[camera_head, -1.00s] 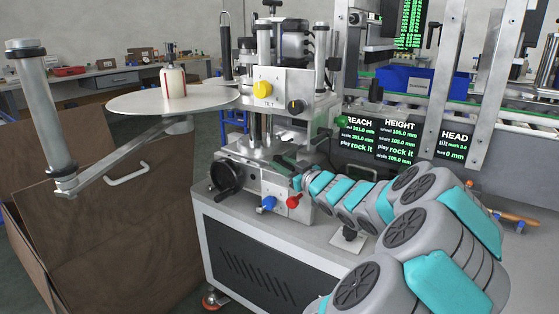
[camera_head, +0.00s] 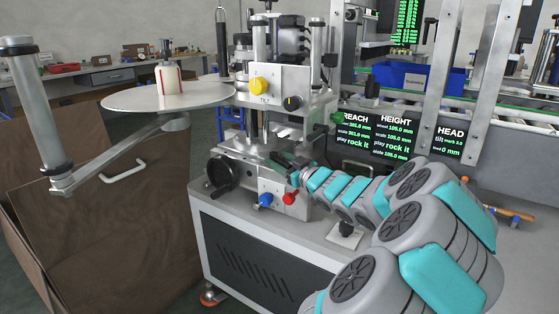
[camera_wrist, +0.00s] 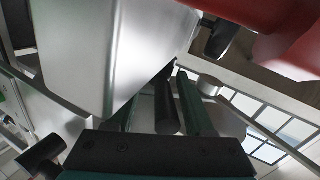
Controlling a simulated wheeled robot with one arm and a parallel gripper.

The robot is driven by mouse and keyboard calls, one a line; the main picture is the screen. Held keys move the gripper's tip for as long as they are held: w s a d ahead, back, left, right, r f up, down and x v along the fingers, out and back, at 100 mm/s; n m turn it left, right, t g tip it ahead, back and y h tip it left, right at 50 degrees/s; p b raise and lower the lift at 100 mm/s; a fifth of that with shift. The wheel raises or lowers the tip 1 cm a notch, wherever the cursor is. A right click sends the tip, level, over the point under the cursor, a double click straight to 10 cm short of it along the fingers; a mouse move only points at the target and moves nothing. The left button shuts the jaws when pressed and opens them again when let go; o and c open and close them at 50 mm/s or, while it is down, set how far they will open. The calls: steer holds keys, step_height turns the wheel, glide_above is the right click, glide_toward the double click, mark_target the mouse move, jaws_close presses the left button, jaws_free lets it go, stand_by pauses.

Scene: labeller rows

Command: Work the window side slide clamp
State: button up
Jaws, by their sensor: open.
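The labelling machine (camera_head: 262,140) stands on a light cabinet top in the head view. My gripper (camera_head: 290,161) reaches in from the right, low at the machine's front, above a red knob (camera_head: 290,197) and a blue knob (camera_head: 266,200). In the wrist view my gripper (camera_wrist: 161,90) is open, with dark green fingers. A black rod-like handle (camera_wrist: 167,108) shows between them; I cannot tell whether they touch it. A bright metal block (camera_wrist: 105,50) and a red part (camera_wrist: 285,40) lie beyond. Which part is the window side slide clamp is unclear.
A conveyor (camera_head: 520,117) runs behind at right, past black display panels (camera_head: 391,139).

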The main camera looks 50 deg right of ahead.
steer(key=v, duration=0.7)
steer(key=shift+s+b, duration=0.3)
steer(key=shift+s, duration=0.05)
steer(key=shift+s+a, duration=0.1)
stand_by(0.4)
